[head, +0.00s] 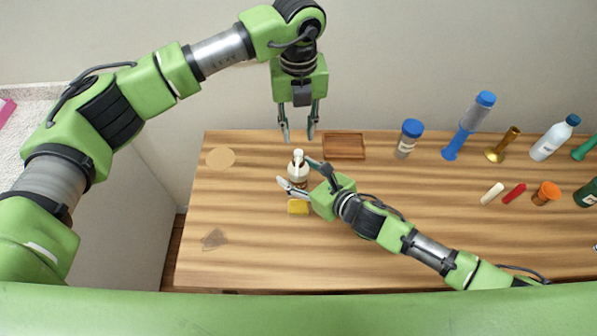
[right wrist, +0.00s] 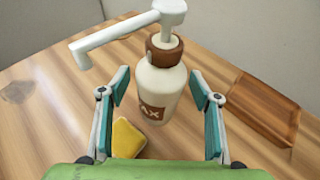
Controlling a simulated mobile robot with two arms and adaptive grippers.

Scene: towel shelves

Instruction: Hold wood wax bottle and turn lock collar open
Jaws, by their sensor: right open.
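The wood wax bottle (head: 297,170) stands upright on the wooden table. In the right wrist view the bottle (right wrist: 160,97) is cream with a brown label, a brown lock collar (right wrist: 165,50) and a white pump head with a long spout (right wrist: 115,35). My right gripper (head: 298,174) is open, its fingers on either side of the bottle. In the right wrist view a gap shows between the bottle and both fingers (right wrist: 159,112). My left gripper (head: 299,139) hangs above the bottle, pointing down, with its fingers apart and nothing between them.
A yellow sponge-like block (head: 298,207) lies in front of the bottle. A wooden tray (head: 344,146) lies behind it to the right. The table's left part is mostly clear.

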